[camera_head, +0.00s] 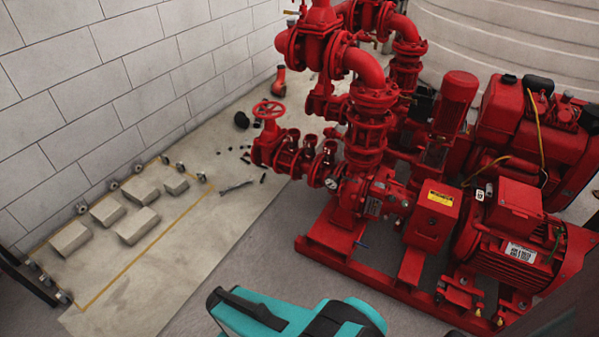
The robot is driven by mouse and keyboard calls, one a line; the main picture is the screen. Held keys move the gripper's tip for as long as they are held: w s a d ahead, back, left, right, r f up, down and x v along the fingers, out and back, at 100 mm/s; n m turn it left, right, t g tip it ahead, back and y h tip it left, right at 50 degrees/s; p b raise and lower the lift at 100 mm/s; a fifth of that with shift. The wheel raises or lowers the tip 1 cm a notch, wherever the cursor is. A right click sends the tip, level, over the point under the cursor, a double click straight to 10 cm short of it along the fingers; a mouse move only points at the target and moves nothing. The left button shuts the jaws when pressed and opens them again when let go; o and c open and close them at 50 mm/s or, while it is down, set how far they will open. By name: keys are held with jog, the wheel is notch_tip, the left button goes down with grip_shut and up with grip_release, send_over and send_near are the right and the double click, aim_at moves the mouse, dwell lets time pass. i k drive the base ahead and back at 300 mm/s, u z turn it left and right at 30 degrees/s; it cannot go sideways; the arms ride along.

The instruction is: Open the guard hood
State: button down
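The guard hood (433,214) appears to be the red box with a yellow label, between the red pump (362,196) and the red motor (508,240). It sits over the coupling area on the red base frame (352,263) and looks closed. The yellow label (440,198) is on its upper face. Its far side and any hinge or latch are hidden or too small to tell. My gripper is not in view.
Red pipes and valves rise behind the pump, with a red handwheel (268,110) on the left. A second red machine (535,125) stands at the back right. Grey blocks (138,225) and loose parts lie by the white wall (110,70).

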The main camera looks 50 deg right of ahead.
aim_at(439, 201)
jog(key=u, duration=0.65)
jog(key=k, duration=1.2)
jog(key=z, duration=0.35)
